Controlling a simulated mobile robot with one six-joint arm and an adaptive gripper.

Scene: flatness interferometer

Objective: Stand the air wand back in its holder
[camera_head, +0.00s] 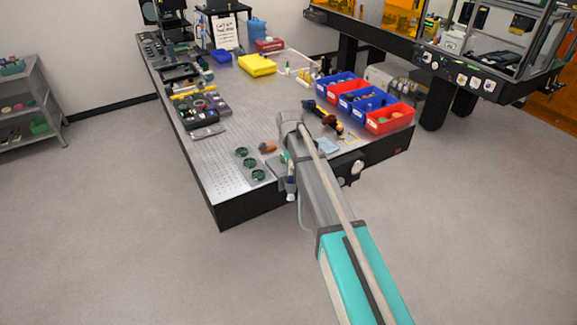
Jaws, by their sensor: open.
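I cannot pick out the air wand with certainty. A small item with an orange end (268,147) lies on the perforated bench top, left of my arm. A slim blue and white item (291,187) shows upright at the bench's front edge, beside my arm, with a thin pale hose below it. I cannot tell whether it is the wand or part of its holder. My grey and teal arm reaches over the front edge and hides part of the bench. My gripper is not visible; the arm's far end shows only a grey joint.
The bench (212,170) holds three dark green rings (247,165), a black and orange tool (328,119), blue and red bins (389,118) and a yellow tray (258,65). Shelves (30,105) stand left. A dark-framed machine (485,75) stands right. The near floor is clear.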

